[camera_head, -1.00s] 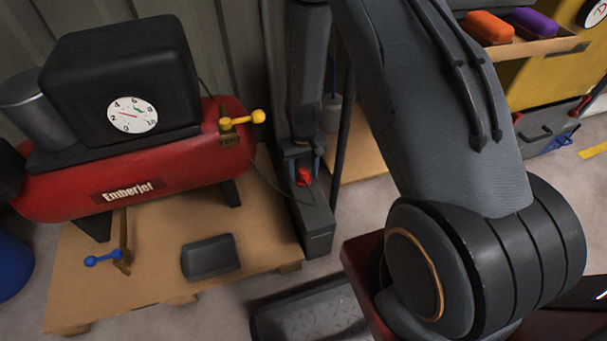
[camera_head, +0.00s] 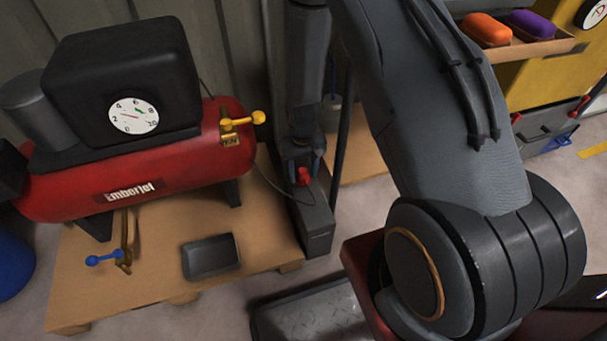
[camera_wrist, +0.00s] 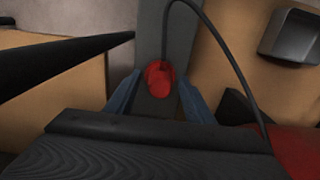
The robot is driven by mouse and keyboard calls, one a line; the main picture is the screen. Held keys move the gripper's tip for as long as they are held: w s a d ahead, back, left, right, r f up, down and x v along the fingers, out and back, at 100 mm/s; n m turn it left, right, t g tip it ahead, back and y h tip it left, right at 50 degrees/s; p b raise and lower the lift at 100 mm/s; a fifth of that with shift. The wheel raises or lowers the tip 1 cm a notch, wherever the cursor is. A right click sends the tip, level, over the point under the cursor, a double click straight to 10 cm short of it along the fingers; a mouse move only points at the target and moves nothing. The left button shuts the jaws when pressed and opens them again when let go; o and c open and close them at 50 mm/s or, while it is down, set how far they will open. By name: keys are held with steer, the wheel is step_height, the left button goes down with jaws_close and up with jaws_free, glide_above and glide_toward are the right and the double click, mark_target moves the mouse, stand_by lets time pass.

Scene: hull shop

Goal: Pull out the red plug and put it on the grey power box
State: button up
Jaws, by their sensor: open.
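The red plug (camera_head: 304,176) sits on top of the long grey power box (camera_head: 314,222), with a dark cable running from it toward the compressor. The red plug also shows in the wrist view (camera_wrist: 160,79), on the grey box surface (camera_wrist: 181,40). My gripper (camera_head: 303,168) is above the box and pointing down. Its two blue fingers (camera_wrist: 158,95) are open, one on each side of the plug. I see gaps between the fingers and the plug in the wrist view. The plug's socket is hidden beneath it.
A red compressor (camera_head: 180,158) with a yellow valve handle (camera_head: 242,121) and a blue one (camera_head: 103,258) stands left on a wooden pallet (camera_head: 85,300). A dark tray (camera_head: 210,258) lies on the pallet. A thin dark post (camera_head: 342,125) stands just right of my gripper.

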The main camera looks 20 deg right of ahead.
mark_target(303, 171)
steer(key=shift+c, duration=0.3)
jaws_close()
steer(key=shift+r, duration=0.1)
steer(key=shift+r+p, duration=2.45)
steer(key=shift+r, duration=0.5)
